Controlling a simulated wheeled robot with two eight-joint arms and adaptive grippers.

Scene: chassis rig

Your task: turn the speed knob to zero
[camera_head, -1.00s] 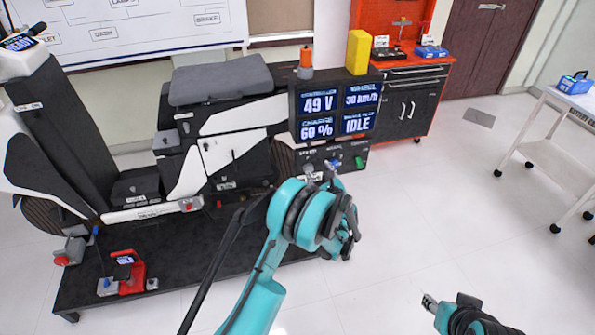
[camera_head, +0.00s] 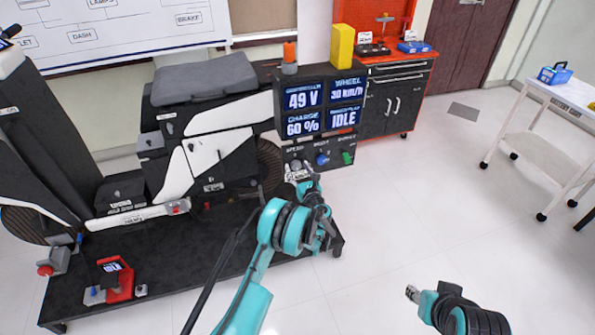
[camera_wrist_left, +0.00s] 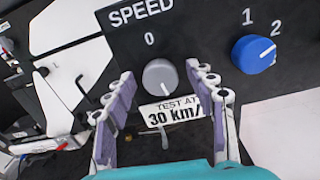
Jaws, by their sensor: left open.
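The speed knob (camera_wrist_left: 160,77) is a round grey dial in the left wrist view, under the word SPEED and a 0 mark. A white line on its face points down and to the right, away from the 0. My left gripper (camera_wrist_left: 165,92) is open, with its fingers on either side of the knob and a visible gap to each side. In the head view my left gripper (camera_head: 298,172) is at the control panel (camera_head: 330,150) and hides the knob. The display (camera_head: 320,106) reads 49 V, 30 km/h, 60 % and IDLE. My right gripper (camera_head: 412,293) is low, away from the panel; its jaws are too small to judge.
A blue knob (camera_wrist_left: 253,54) with marks 1 and 2 sits right of the speed knob. A green control (camera_head: 347,157) is farther right. A label (camera_wrist_left: 174,111) reading TEST AT 30 km/h is just below the speed knob. Open floor lies to the right.

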